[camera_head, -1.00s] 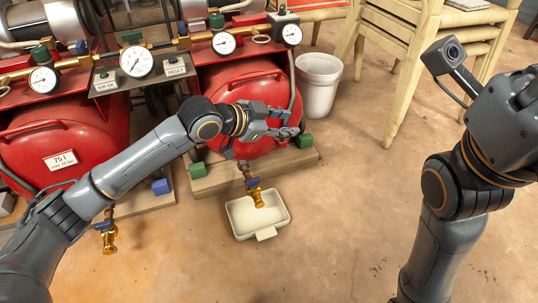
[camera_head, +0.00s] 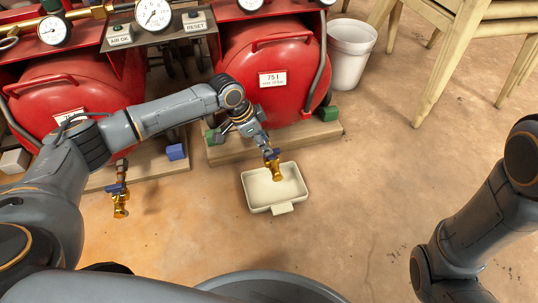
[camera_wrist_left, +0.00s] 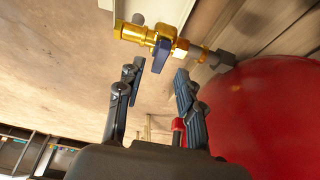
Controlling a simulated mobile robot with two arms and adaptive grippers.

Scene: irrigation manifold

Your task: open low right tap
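The low right tap (camera_head: 274,168) is brass with a blue handle and points down over a pale tray (camera_head: 259,203). In the left wrist view, the brass tap (camera_wrist_left: 135,33) lies across the top, with its blue lever (camera_wrist_left: 161,54) just beyond my fingertips. My left gripper (camera_head: 262,143) is right above and behind the tap in the head view. In the left wrist view its two fingers (camera_wrist_left: 158,76) are spread, with nothing between them. I cannot tell whether a fingertip touches the lever. My right gripper is out of view; only my right arm shows at the right edge.
Two red tanks (camera_head: 296,85) on wooden bases stand behind the tap. Another low brass tap (camera_head: 120,201) hangs at the left. A white bucket (camera_head: 350,58) and wooden chairs (camera_head: 455,60) stand at the back right. The floor (camera_head: 370,190) right of the tray is clear.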

